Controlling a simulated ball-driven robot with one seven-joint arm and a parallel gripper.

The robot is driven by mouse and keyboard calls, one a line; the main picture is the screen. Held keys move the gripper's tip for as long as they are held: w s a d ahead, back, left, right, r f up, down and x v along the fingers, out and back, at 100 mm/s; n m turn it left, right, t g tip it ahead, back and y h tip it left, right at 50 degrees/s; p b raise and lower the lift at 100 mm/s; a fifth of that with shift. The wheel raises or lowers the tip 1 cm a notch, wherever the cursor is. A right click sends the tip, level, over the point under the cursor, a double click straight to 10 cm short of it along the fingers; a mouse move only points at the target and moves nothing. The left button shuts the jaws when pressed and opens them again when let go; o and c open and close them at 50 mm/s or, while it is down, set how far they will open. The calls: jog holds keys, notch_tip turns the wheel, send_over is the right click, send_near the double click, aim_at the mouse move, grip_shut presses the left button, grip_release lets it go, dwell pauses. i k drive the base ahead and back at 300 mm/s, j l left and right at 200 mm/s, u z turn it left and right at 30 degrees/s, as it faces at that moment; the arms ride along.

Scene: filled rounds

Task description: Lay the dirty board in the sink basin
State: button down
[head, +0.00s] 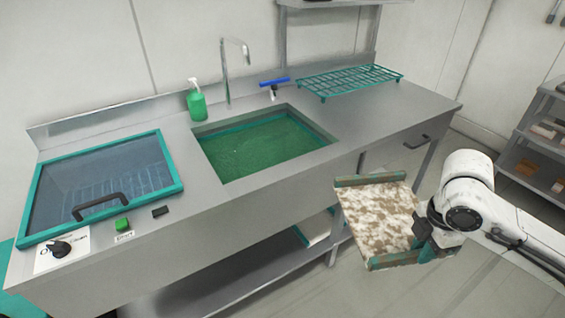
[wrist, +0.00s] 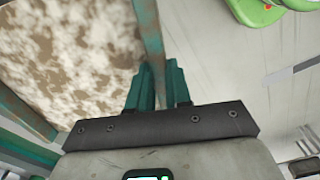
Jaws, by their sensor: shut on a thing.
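The dirty board (head: 378,215) is pale with brown smears and has teal edge strips. My gripper (head: 422,228) is shut on its right edge and holds it in the air in front of the counter, to the right of and nearer than the sink. In the wrist view the board (wrist: 65,50) fills the upper left, and the teal fingers of my gripper (wrist: 158,85) pinch its edge strip. The sink basin (head: 318,142) is sunk in the steel counter; its inside looks green, and no object shows in it.
A tap (head: 226,75) and a green soap bottle (head: 196,102) stand behind the basin. A glass-lidded unit (head: 100,185) is on the left.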

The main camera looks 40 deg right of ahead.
aim_at(253, 168)
jog(key=i, duration=1.85)
